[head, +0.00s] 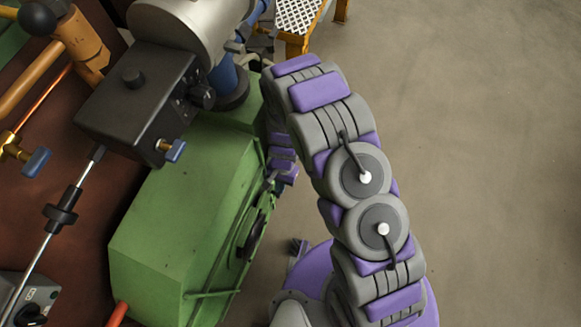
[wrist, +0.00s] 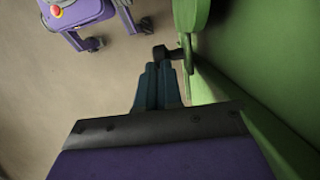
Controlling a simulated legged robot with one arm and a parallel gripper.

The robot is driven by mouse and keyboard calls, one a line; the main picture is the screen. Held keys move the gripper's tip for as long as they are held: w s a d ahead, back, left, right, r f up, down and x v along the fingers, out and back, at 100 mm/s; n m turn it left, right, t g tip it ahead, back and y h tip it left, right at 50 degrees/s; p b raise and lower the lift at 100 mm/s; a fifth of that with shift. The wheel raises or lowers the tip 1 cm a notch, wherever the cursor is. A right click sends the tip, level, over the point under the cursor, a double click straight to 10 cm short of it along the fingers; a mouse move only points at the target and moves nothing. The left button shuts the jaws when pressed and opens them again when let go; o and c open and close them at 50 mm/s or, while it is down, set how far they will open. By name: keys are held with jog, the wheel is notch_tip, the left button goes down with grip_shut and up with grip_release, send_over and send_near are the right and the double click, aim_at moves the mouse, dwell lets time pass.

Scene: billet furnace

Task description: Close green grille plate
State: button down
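A green housing (head: 185,210) stands left of my arm in the head view. A thin green plate (head: 229,259) shows edge-on along its right side, with dark fittings on it. In the wrist view, a green plate (wrist: 190,14) is at the top, beside the large green surface (wrist: 260,60) on the right. A dark handle (wrist: 168,53) sticks out from the plate's edge. My gripper (wrist: 160,68) looks shut, its two dark fingers side by side, with the tips just short of the handle. I cannot tell whether they touch. In the head view my gripper is mostly hidden at the housing's side.
A black control box (head: 138,103) and a grey cylinder (head: 190,28) sit above the housing. Orange pipes (head: 77,43) are at upper left. A yellow-framed step (head: 297,17) stands at the top. Open concrete floor (head: 480,150) lies to the right.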

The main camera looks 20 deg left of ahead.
jog(key=shift+s+a+f, duration=0.1)
jog(key=shift+s, duration=1.05)
jog(key=shift+s+a+f, duration=0.1)
jog(key=shift+s, duration=1)
